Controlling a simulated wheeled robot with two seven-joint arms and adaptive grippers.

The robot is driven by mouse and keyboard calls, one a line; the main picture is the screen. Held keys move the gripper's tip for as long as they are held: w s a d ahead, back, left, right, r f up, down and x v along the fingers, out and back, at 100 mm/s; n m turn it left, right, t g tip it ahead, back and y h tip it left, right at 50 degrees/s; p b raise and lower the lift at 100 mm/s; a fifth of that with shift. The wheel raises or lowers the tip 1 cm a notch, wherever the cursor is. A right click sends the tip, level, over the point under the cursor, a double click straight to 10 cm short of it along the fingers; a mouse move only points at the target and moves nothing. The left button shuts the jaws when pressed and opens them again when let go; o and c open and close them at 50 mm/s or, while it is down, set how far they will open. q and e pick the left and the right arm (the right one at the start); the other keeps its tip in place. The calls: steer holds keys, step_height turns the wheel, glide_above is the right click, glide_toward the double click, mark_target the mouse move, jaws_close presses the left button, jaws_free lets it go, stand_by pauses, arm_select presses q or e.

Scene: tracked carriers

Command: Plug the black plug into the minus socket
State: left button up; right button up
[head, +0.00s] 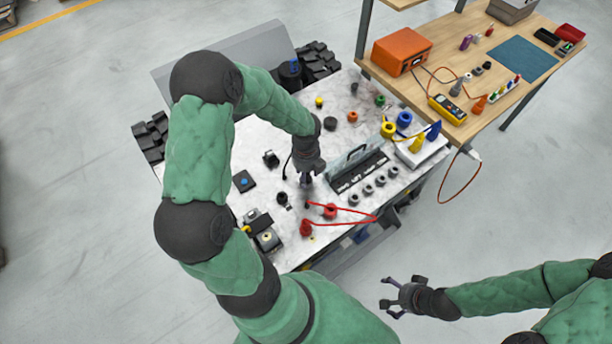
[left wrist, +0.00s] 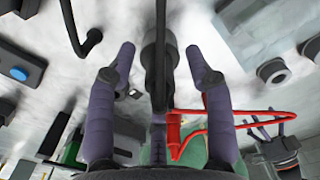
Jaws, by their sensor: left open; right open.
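My left gripper (head: 308,183) points down over the white marbled worktop. In the left wrist view its two fingers (left wrist: 160,62) stand apart. A dark upright cylinder with a black cable, apparently the black plug (left wrist: 158,40), stands between them; I cannot tell if either finger touches it. In the head view the gripper mostly hides it. A black round socket-like part (head: 282,198) sits left of the gripper. I cannot read any minus mark, so the minus socket is not certain. My right gripper (head: 396,297) is open and empty over the floor.
A red plug (head: 306,228) with red cable and a red round part (head: 330,211) lie close in front. A box with a handle (head: 357,165) and grey round parts (head: 367,190) stand right. A blue-button box (head: 244,181) is left. A wooden table (head: 480,60) stands behind.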

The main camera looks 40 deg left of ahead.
arm_select(q)
jaws_close()
steer(key=shift+r+p, duration=0.3)
steer(key=shift+r, duration=0.3)
step_height(320, 180, up, 2)
steer(key=shift+r+p, duration=0.15)
steer(key=shift+p, duration=0.35)
steer(key=s+a+r+p, duration=0.4)
steer(key=s+r, duration=0.5)
steer(key=s, duration=0.4)
steer(key=shift+a+r, duration=0.25)
steer(key=shift+a, duration=0.4)
